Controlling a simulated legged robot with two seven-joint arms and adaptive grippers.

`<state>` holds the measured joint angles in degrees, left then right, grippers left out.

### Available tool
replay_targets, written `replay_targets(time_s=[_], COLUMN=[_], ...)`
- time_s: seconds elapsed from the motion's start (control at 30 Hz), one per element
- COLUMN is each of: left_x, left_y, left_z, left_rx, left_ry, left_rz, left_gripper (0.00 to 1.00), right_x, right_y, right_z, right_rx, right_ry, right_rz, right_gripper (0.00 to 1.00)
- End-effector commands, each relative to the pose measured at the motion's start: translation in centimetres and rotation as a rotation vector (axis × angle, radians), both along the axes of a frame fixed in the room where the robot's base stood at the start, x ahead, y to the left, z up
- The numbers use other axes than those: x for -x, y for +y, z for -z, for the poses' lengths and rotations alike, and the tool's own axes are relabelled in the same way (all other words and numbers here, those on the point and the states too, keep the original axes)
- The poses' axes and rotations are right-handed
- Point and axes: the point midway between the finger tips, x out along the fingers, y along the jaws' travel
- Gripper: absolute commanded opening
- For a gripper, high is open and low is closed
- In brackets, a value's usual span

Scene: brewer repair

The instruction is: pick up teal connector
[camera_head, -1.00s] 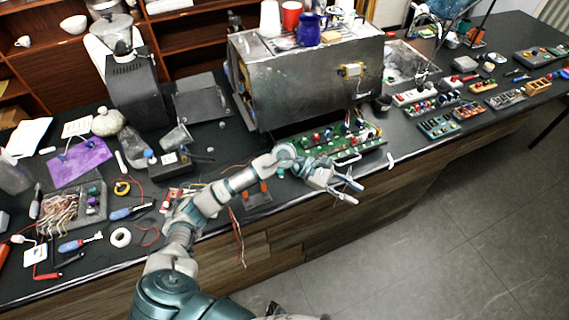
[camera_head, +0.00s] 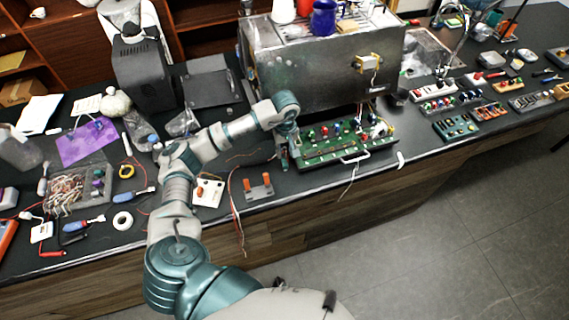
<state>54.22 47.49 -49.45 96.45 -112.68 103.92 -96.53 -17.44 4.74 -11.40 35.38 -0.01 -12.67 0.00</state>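I cannot pick out the teal connector for certain. Several small coloured parts stand on the green circuit board (camera_head: 345,158) in front of the metal machine, too small to tell apart. My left gripper (camera_head: 284,164) points down at the left end of this board, close to its edge. Its fingers are small and seen nearly edge-on, so I cannot tell whether they are open or hold anything. My forearm and wrist hide part of the counter behind. My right gripper is not in view.
The metal machine (camera_head: 310,75) stands right behind the board. A small holder with orange posts (camera_head: 258,190) and loose wires (camera_head: 237,215) lie left of the gripper. A grey tray of wires (camera_head: 105,190) is at left. Teal-edged boards (camera_head: 455,127) with coloured parts lie at right.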

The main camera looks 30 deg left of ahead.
Motion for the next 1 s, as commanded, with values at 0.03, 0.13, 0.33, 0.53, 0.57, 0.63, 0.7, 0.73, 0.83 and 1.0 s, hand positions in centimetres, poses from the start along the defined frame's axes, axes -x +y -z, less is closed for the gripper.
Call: replay_targets(time_s=[0.03, 0.13, 0.33, 0.53, 0.57, 0.63, 0.7, 0.73, 0.83, 1.0], left_x=[0.1, 0.0, 0.3, 0.3, 0.3, 0.3, 0.3, 0.3, 0.3, 0.3], left_y=[0.0, 0.0, 0.1, 0.2, 0.2, 0.2, 0.2, 0.2, 0.2, 0.2], left_z=[0.6, 1.4, 3.5, 6.4, 6.6, 6.9, 7.0, 7.0, 6.9, 6.9], left_rx=[-0.001, 0.001, 0.001, 0.002, 0.001, 0.001, 0.001, 0.001, 0.001, 0.001], left_ry=[0.002, 0.001, 0.004, 0.002, 0.001, 0.0, -0.001, -0.001, -0.001, -0.001], left_rz=[-0.001, 0.0, -0.001, -0.002, -0.001, 0.0, 0.0, 0.0, 0.0, 0.0], left_gripper=[0.3, 0.3, 0.3, 0.3, 0.3, 0.3, 0.3, 0.3, 0.28, 0.0], right_x=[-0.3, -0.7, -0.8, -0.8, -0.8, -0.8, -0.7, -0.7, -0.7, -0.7], right_y=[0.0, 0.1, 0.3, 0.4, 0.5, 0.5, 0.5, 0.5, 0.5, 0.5], right_z=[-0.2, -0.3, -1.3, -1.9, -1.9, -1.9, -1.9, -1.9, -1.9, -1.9], right_rx=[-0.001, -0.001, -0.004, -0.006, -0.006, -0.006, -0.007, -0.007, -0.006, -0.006], right_ry=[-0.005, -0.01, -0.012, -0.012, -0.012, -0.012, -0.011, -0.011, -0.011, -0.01], right_rz=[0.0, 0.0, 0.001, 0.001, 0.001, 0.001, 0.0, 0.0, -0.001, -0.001], right_gripper=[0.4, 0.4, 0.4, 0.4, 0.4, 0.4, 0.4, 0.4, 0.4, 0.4])
